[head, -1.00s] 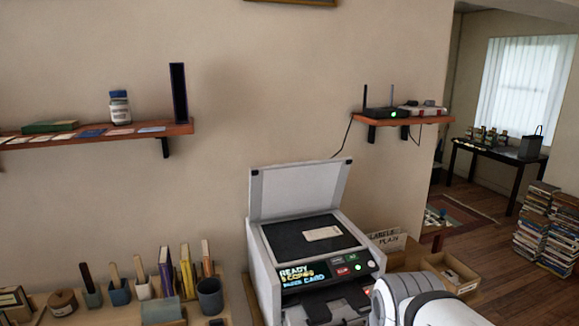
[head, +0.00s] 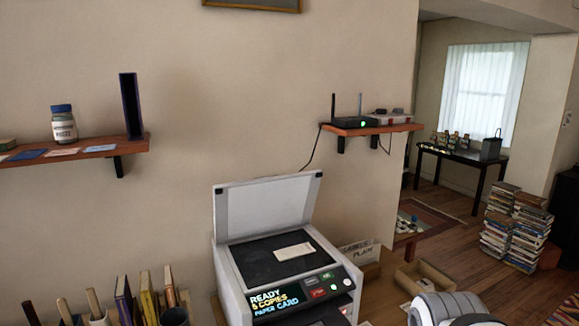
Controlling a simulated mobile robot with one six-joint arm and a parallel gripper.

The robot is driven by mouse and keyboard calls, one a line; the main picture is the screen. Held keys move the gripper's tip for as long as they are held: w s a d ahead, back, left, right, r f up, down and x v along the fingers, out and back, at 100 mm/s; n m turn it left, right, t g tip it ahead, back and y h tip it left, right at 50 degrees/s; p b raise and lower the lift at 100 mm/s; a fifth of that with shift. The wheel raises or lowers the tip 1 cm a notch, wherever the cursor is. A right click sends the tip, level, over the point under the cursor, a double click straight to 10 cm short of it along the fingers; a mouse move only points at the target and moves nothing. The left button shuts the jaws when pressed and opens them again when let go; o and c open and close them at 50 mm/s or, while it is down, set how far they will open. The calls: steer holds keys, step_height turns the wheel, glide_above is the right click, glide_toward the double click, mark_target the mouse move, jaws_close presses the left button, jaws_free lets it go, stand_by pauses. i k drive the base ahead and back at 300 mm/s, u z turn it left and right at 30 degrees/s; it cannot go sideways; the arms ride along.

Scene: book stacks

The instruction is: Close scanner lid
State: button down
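The scanner (head: 235,283) is a grey-white machine near the wall, with a lit display and buttons on its front panel. Its lid (head: 265,208) stands raised, tilted back toward the wall. A pale card or paper slip (head: 294,251) lies on the dark scanner glass (head: 266,259). A white and grey rounded part of my arm shows at the bottom right, to the right of the scanner and apart from the lid. My gripper is not in view.
A wall shelf (head: 100,152) with a jar (head: 63,123) is at the left. Another shelf (head: 372,130) holds a router behind the scanner's right. A cardboard box (head: 424,277) sits right of the scanner. Books and holders (head: 122,298) stand at lower left. Book stacks (head: 515,230) stand on the floor at right.

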mark_target(259, 205)
steer(key=z, duration=0.2)
steer(key=i, duration=1.1)
steer(key=u, duration=0.6)
